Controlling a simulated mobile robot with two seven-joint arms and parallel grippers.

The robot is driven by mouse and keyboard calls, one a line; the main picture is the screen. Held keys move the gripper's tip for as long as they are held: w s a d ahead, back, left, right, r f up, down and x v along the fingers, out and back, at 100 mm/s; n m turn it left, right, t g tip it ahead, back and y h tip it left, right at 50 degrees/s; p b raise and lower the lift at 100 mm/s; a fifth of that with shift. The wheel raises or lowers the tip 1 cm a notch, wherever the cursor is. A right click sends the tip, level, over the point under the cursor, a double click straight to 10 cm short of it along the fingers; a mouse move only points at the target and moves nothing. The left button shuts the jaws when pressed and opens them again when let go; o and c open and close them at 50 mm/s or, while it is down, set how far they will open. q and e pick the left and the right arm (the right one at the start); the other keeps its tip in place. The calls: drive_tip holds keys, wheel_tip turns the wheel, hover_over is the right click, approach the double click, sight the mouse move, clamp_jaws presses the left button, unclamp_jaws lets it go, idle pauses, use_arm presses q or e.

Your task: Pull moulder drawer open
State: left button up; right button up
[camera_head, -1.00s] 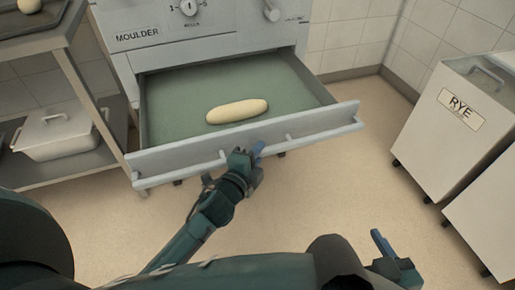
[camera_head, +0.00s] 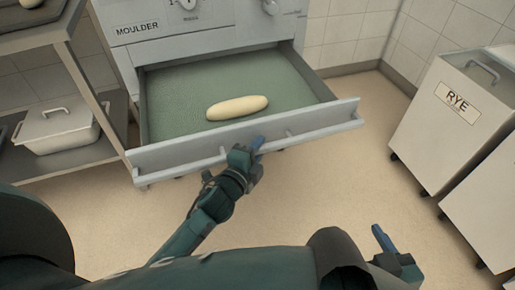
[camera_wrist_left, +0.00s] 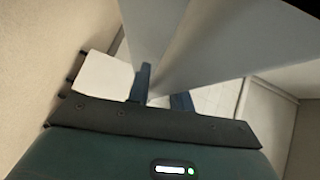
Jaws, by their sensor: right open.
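The moulder (camera_head: 205,32) is a pale grey machine at the back. Its drawer (camera_head: 300,132) is pulled well out, with a green inside and a long pale dough piece (camera_head: 237,108) lying in it. A handle bar (camera_head: 190,164) runs along the drawer front. My left gripper (camera_head: 254,150) is at the middle of this bar, one blue finger showing above it. In the left wrist view its two fingers (camera_wrist_left: 163,93) stand a little apart, with grey drawer metal between them. My right gripper (camera_head: 385,245) is open and empty at lower right, away from the drawer.
A rack (camera_head: 90,75) with a lidded white container (camera_head: 58,130) stands close to the drawer's left. A white RYE bin (camera_head: 440,130) on castors and another bin (camera_head: 490,205) stand at right. Floor (camera_head: 320,190) between drawer and bins is clear.

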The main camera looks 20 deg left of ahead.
use_arm(q)
drive_tip(key=shift+s, duration=0.1)
drive_tip(key=p+v, duration=0.1)
drive_tip(key=v, duration=1.2)
